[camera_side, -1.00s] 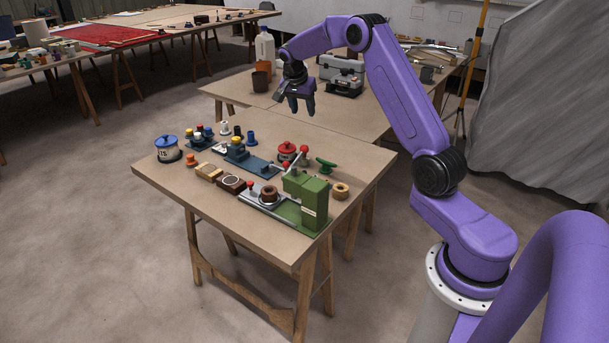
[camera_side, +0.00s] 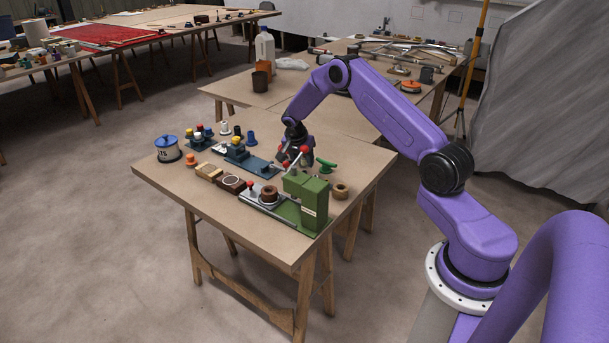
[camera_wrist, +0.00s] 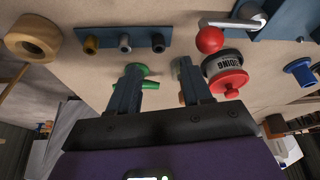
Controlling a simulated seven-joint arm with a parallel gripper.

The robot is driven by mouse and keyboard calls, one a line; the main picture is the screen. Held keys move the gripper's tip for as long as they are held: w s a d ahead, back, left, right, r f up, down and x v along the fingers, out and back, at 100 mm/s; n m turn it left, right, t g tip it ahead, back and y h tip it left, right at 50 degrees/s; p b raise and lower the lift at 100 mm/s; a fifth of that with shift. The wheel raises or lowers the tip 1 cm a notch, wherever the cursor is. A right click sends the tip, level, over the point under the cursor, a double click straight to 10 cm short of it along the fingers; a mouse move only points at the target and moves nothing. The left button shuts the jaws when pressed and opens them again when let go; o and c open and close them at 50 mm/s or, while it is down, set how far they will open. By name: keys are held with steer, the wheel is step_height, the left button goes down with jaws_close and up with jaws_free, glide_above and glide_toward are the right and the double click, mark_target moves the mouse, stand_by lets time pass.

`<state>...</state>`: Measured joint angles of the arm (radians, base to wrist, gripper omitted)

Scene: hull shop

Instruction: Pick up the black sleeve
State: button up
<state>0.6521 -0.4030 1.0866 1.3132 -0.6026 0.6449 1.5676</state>
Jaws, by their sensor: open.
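A small dark sleeve (camera_side: 237,131), which looks like the black one, stands on the near table in the side view, between a white and a blue sleeve (camera_side: 251,138). I cannot pick it out for sure in the wrist view, where a blue sleeve (camera_wrist: 300,73) shows at the right. My gripper (camera_side: 291,160) is low over the table, to the right of the dark sleeve and close to the red-lidded pot. In the wrist view my gripper (camera_wrist: 160,74) has its fingers apart, with part of a green handle (camera_wrist: 138,70) showing by the left finger. I see nothing held.
A red-knobbed lever (camera_wrist: 210,39) and a red-lidded pot (camera_wrist: 226,78) are close to the right finger. A green press (camera_side: 306,200) stands at the table's front right. A rack of three small posts (camera_wrist: 108,43) and a wooden ring (camera_wrist: 32,38) lie to the left in the wrist view.

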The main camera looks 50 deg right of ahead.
mark_target(305, 171)
steer(key=shift+a+x, duration=0.2)
steer(key=shift+x, duration=1.05)
steer(key=shift+a+x, duration=0.15)
steer(key=shift+x, duration=1.15)
steer(key=shift+s+f, duration=0.1)
steer(key=shift+f, duration=0.05)
jaws_close()
